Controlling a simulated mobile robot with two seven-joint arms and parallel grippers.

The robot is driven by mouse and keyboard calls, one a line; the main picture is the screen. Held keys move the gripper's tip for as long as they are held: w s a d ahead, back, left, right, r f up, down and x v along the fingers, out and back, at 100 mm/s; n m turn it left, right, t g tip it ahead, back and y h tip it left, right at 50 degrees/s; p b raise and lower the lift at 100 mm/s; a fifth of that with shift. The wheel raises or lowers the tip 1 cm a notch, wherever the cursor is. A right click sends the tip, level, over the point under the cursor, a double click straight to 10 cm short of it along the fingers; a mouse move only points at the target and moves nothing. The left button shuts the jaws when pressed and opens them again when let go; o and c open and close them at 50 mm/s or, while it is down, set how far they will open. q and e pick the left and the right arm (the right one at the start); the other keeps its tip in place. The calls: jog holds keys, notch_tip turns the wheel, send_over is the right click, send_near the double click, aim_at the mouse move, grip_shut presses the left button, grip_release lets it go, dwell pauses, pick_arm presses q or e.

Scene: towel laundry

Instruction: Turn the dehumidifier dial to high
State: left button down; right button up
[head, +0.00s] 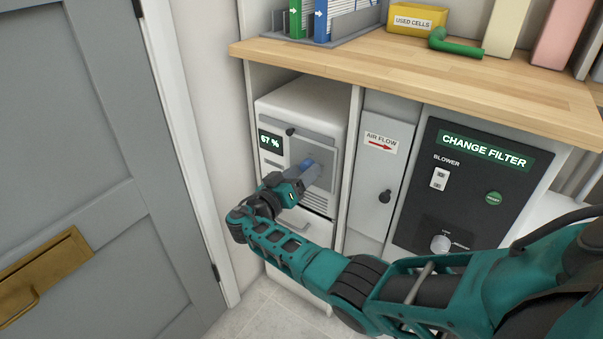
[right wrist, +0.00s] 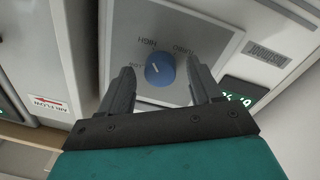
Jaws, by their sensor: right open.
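The dehumidifier (head: 330,104) is a white box in the bay under the wooden counter, with a 67 % display (head: 270,141). Its blue dial (head: 307,164) sits on a grey panel and is partly hidden by my right gripper (head: 303,174). In the right wrist view the blue dial (right wrist: 160,71) has a light pointer mark and printed labels around it, one reading HIGH (right wrist: 147,42). My right gripper (right wrist: 160,80) is open, its fingers on either side of the dial with gaps showing; I cannot tell how deep they reach. My left gripper is not in view.
A wooden counter (head: 430,78) overhangs the bay. An AIR FLOW cabinet door (head: 378,170) and a black CHANGE FILTER panel (head: 470,180) with a round knob (head: 440,243) stand to the right. A grey door (head: 90,130) is at the left.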

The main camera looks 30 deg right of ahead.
jog(key=v, duration=1.2)
jog(key=shift+a, duration=0.35)
jog(key=shift+s+f, duration=0.15)
